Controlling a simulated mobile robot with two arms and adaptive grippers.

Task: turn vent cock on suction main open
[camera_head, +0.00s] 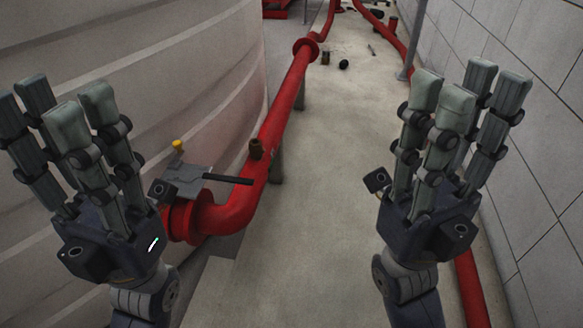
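The red suction main (285,105) leaves the tank at the lower left, bends, and runs away along the floor. My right gripper (467,92) is open and empty, right of the pipe, apart from everything.
A large pale ribbed tank (130,45) fills the left. A light tiled wall (525,150) stands at the right, with a second red pipe (472,285) low beside it. The concrete floor (325,200) between them is clear, with small dark objects (343,64) farther off.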

